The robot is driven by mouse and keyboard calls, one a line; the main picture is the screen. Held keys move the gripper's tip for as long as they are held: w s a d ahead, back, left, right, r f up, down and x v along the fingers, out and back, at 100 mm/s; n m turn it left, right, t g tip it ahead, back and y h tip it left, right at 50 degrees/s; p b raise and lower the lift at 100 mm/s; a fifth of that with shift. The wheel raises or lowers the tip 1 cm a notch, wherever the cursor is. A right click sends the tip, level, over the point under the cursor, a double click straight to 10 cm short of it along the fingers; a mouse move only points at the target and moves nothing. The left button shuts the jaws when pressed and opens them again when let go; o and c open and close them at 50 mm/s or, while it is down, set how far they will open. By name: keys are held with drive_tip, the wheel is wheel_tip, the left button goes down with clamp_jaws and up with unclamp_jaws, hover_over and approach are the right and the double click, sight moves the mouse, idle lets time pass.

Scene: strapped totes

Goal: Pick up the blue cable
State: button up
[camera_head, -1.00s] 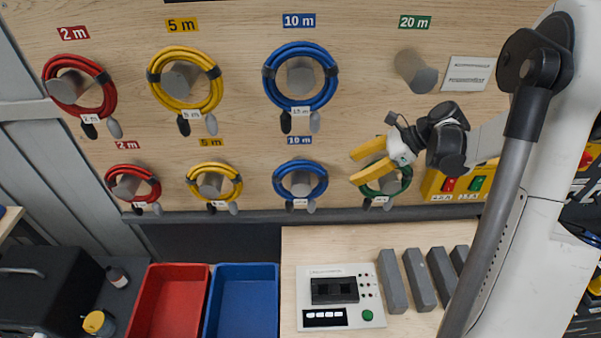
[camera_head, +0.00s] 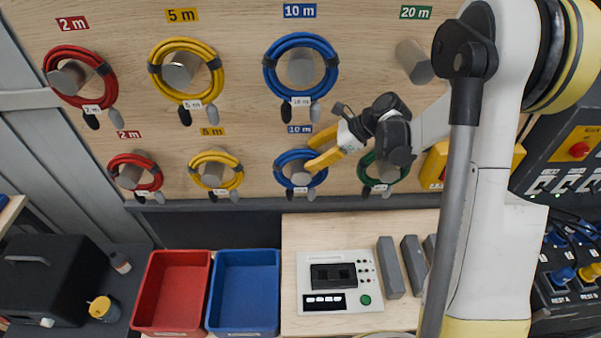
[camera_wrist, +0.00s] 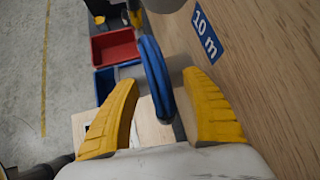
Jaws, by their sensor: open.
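Two coiled blue cables hang on pegs of the wooden board. The larger upper one (camera_head: 268,75) hangs under a 10 m label. The smaller lower one (camera_head: 283,158) hangs directly below it, under its own 10 m label. My gripper (camera_head: 312,152) is open, with its yellow fingers at the right side of the lower coil and partly hiding it. In the wrist view, a blue coil (camera_wrist: 153,72) lies edge-on between the tips of my spread gripper (camera_wrist: 160,84). I cannot tell whether either finger touches it.
Red cables (camera_head: 49,78) and yellow cables (camera_head: 153,78) hang to the left. A green cable (camera_head: 365,168) hangs just right, partly behind my gripper. The upper-right peg (camera_head: 413,62) is bare. Below stand a red tote (camera_head: 146,290), a blue tote (camera_head: 215,290) and a tester (camera_head: 345,307).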

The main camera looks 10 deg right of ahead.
drive_tip(key=shift+s, duration=0.1)
clamp_jaws()
drive_tip(key=shift+r, duration=0.1)
drive_tip(key=shift+r, duration=0.15)
